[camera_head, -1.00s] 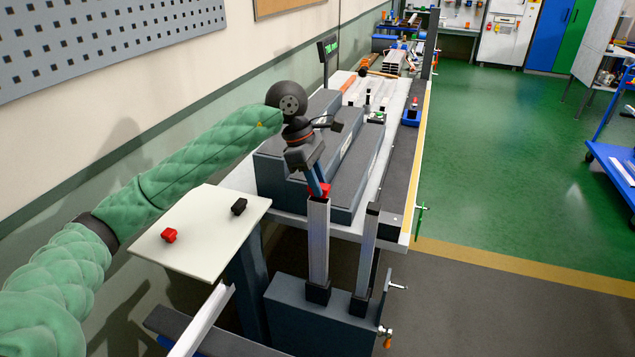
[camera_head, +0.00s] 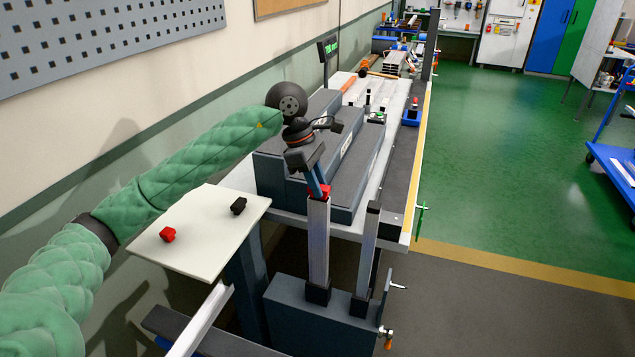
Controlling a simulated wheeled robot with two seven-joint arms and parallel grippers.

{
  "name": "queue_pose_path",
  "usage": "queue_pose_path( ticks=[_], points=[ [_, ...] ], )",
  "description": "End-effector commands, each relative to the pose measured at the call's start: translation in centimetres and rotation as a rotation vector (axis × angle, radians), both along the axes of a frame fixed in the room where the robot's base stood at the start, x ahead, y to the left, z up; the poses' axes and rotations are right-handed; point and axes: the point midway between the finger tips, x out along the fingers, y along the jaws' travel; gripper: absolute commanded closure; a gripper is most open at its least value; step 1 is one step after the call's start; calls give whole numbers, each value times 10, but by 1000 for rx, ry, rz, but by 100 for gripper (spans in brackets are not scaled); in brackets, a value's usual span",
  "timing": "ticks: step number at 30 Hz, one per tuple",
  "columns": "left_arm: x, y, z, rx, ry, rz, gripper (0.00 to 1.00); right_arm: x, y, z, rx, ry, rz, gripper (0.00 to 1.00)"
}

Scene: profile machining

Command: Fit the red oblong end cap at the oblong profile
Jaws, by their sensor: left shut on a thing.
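My left gripper (camera_head: 318,190) points down at the top of the taller upright profile (camera_head: 318,243). It is shut on a red end cap (camera_head: 325,192), which sits at the profile's top end. The fingers partly hide the cap, and I cannot tell whether it is seated. A shorter upright profile (camera_head: 365,255) with a dark top stands to the right. Both profiles stand in dark sockets on a grey block (camera_head: 325,318). Another red cap (camera_head: 168,234) and a black cap (camera_head: 238,205) lie on the white plate at the left. My right gripper is not in view.
The white plate (camera_head: 205,255) stands left of the profiles, below my left arm. Grey stepped blocks (camera_head: 345,185) on the workbench rise just behind the gripper. A long pale profile (camera_head: 200,320) lies low at the front. The green floor at the right is open.

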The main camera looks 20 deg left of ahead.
Motion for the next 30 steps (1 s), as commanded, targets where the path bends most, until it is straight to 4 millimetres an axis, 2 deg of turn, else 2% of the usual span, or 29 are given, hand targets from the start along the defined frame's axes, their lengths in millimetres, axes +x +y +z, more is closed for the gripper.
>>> queue_pose_path(
  ticks=[18,19,22,23,30],
  points=[
    [0,0,-13,0,0,0,100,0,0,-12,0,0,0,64],
    [0,0,-13,0,0,0,77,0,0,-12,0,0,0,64],
    [0,0,-13,0,0,0,57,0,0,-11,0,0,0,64],
    [0,0,-13,0,0,0,53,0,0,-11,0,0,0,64],
    [0,0,-12,0,0,0,53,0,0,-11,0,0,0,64]
  ],
)
